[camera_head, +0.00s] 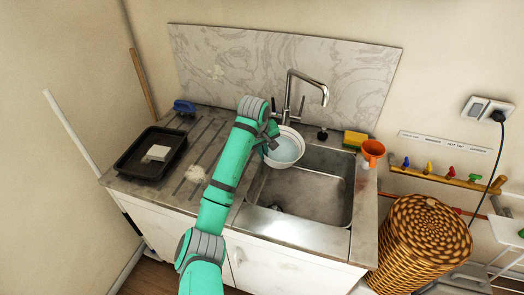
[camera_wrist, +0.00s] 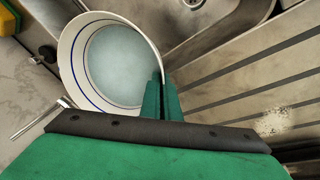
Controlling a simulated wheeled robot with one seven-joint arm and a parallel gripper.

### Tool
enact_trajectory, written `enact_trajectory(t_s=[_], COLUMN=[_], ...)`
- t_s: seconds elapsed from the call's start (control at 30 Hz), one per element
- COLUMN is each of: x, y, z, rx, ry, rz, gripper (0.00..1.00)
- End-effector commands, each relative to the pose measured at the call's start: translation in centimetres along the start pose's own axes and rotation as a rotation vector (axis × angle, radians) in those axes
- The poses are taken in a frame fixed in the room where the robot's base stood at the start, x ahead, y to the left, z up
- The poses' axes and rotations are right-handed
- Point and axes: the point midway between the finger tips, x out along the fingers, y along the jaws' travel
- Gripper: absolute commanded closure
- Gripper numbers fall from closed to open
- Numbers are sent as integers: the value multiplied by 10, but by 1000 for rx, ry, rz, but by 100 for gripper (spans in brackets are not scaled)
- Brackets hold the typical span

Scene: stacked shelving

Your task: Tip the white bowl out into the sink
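The white bowl (camera_head: 285,166) is over the back left corner of the metal sink (camera_head: 325,205). It holds pale bluish liquid and looks roughly upright. In the wrist view the bowl (camera_wrist: 72,60) shows blue stripes inside its wall. The gap between the bowl's base and the sink is hard to tell. Part of the sink (camera_wrist: 205,14) shows at the top of the wrist view.
A tall faucet (camera_head: 300,88) stands just behind the bowl. A yellow sponge (camera_head: 354,139) and an orange cup (camera_head: 372,150) are right of the sink. A black tray (camera_head: 130,168) and a blue-handled brush (camera_head: 184,106) lie on the left counter. The basin's right side is clear.

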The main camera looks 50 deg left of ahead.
Motion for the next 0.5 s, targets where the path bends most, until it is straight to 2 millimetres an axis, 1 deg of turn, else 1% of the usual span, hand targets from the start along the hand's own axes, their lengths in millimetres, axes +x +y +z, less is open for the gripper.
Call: enact_trajectory(t_s=[0.5], x=[9], y=[-2], z=[18], rx=[34], ry=[141], rz=[3], gripper=[100])
